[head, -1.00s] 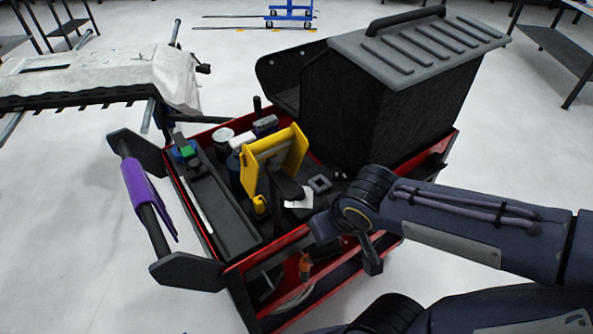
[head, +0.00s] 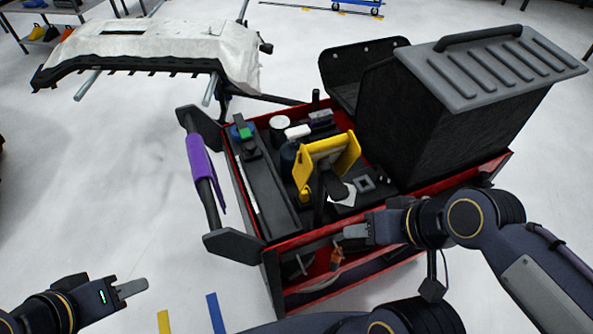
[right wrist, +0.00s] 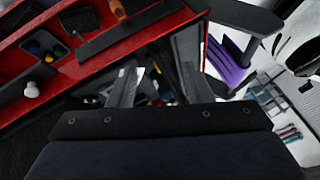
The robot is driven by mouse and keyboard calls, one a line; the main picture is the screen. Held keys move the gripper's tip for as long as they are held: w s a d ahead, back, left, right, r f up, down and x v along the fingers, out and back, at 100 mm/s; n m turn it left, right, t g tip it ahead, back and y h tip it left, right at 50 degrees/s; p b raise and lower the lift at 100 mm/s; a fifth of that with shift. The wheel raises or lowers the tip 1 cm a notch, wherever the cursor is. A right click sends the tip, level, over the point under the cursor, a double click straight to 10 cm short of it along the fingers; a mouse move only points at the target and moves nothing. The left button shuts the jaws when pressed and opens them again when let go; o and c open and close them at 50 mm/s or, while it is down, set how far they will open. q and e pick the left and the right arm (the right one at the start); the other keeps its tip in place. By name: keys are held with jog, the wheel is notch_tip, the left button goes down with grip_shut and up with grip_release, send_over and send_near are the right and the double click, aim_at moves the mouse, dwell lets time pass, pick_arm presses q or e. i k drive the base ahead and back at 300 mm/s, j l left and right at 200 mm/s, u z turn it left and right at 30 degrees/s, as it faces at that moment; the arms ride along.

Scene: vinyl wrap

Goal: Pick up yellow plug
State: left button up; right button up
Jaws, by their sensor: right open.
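I cannot pick out a yellow plug for sure. In the right wrist view a small yellow round piece (right wrist: 35,48) sits in a dark holder at the upper left, beside blue and green ones; it may be the plug. My right gripper (head: 345,234) is at the front side of the red cart (head: 262,258), low beside its open lower shelf. In the right wrist view its two fingers (right wrist: 157,75) are spread, with nothing clearly held between them. My left gripper (head: 130,289) is at the lower left over the floor, away from the cart; its finger gap is unclear.
A yellow frame-like holder (head: 304,178) stands on the cart top near cups and boxes. A large black bin (head: 425,120) fills the cart's right. A purple cloth (head: 203,170) hangs on the handle. A white bumper-like panel (head: 185,45) stands behind. Floor at left is clear.

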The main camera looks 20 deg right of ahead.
aim_at(304, 198)
jog(key=k+j+z, duration=0.1)
jog(key=j+z, duration=0.25)
jog(key=k+j+z, duration=0.1)
jog(key=j+z, duration=0.25)
jog(key=i+j+z, duration=0.15)
jog(key=j+z, duration=0.15)
jog(key=z, duration=0.2)
jog(key=i+j+z, duration=0.1)
jog(key=j+z, duration=0.25)
jog(key=z, duration=0.15)
jog(key=j+z, duration=0.35)
jog(key=z, duration=0.15)
